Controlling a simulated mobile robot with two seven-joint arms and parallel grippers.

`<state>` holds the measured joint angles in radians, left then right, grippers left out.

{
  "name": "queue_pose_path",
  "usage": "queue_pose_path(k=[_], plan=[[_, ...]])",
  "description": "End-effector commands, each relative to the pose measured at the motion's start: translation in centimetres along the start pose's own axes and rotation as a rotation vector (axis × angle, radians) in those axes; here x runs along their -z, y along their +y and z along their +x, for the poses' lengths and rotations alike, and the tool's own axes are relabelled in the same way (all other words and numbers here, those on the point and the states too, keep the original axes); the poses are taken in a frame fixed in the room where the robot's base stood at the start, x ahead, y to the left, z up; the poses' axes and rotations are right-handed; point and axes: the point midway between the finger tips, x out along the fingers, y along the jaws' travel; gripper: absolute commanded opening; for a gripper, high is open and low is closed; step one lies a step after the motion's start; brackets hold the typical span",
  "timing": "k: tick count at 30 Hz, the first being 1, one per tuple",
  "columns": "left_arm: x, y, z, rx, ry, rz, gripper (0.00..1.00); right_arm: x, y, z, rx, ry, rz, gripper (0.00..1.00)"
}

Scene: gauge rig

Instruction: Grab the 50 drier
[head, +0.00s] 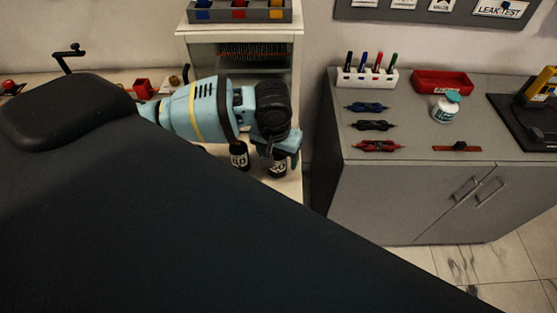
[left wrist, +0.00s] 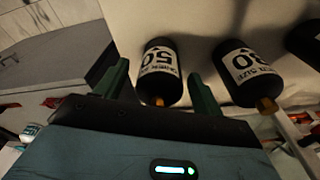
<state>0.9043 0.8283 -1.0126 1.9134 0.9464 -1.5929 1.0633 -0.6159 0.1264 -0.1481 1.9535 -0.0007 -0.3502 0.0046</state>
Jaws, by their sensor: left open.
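The 50 drier (left wrist: 160,70) is a dark bottle with a white label and an orange-brown tip. In the left wrist view it lies between the two green fingers of my left gripper (left wrist: 158,78), with a gap at each side. The gripper is open. In the head view the left gripper (head: 287,157) is over the drier (head: 278,168), partly covering it. A second dark drier (left wrist: 248,72) stands beside it, with a label that looks like 80 or 30; in the head view it is to the left (head: 239,155). My right gripper is not in view.
Part of another dark bottle (left wrist: 305,40) shows at the wrist view's right edge. Behind is a white cabinet (head: 238,32) with a grey bin tray (head: 278,15). A grey cabinet (head: 400,190) at right holds markers, a red tray (head: 443,82) and a white jar (head: 446,108).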

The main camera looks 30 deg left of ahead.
Motion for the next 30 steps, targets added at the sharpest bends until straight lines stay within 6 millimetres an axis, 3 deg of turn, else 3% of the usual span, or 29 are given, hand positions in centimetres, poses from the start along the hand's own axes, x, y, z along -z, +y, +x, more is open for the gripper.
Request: queue_pose_path(k=[3, 10, 23, 30], plan=[[-0.06, 0.00, 0.89, 0.000, -0.001, 0.001, 0.69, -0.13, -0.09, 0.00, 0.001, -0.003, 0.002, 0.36], [-0.01, 0.02, 0.90, 0.000, 0.001, 0.001, 0.69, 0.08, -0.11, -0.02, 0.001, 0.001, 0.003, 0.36], [-0.01, 0.03, 0.86, -0.001, 0.001, 0.001, 0.14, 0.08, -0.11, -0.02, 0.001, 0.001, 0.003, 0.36], [0.06, 0.05, 0.70, -0.002, 0.003, 0.000, 0.13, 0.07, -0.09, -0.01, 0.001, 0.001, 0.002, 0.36]])
